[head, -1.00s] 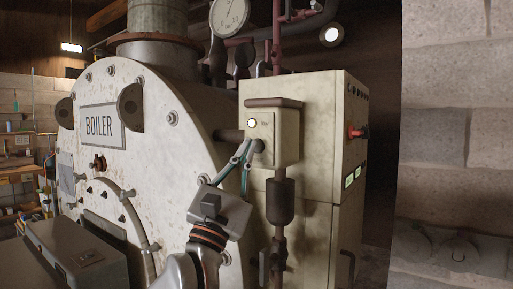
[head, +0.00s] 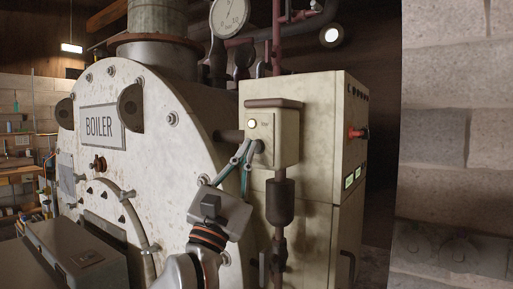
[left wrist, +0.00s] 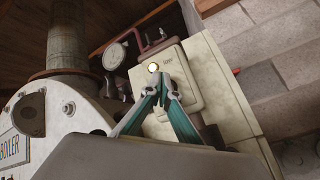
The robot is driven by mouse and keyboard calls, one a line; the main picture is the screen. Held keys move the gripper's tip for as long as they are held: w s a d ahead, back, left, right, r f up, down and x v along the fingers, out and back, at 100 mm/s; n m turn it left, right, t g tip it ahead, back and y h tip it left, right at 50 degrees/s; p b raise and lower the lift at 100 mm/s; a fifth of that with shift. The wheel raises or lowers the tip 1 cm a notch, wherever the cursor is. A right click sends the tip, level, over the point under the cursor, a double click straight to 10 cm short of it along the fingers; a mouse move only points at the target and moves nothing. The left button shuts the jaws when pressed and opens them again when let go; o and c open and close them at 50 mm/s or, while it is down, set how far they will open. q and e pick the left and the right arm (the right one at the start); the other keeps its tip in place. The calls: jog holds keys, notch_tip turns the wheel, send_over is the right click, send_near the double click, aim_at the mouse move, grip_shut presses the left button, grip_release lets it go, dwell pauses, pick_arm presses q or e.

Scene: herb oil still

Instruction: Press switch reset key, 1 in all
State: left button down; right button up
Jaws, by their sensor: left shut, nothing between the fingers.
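The switch box (head: 272,137) is a cream box on the left face of a tall cabinet, under a brown hood. A small round pale-lit spot (head: 252,123) sits at the upper left of its front plate, with a small dark mark beside it. My left gripper (head: 257,147) is shut and empty, its tips at the plate just below the lit spot. In the left wrist view the tips (left wrist: 161,82) overlap the box front (left wrist: 180,79) below the lit spot (left wrist: 153,67). A reset key is not clearly visible; the fingertips cover part of the plate. Contact cannot be told.
The large white boiler (head: 160,130) stands left of the box, with a nameplate. A brown cylinder on a pipe (head: 280,201) hangs below the box. A block wall (head: 455,150) is at the right.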

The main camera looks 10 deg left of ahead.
pick_arm(q)
jog(key=shift+w, duration=0.1)
jog(key=shift+w+d, duration=0.15)
jog(key=shift+w, duration=0.15)
jog(key=shift+w+d, duration=0.1)
jog(key=shift+w, duration=0.25)
dwell(0.9)
dwell(0.4)
jog(key=shift+s+a+p, duration=0.3)
jog(key=shift+s+p, duration=0.35)
jog(key=shift+s, duration=0.1)
jog(key=s, duration=0.1)
jog(key=s+a+p, duration=0.1)
jog(key=s, duration=0.1)
jog(key=s+p, duration=0.1)
jog(key=shift+s+a, duration=0.35)
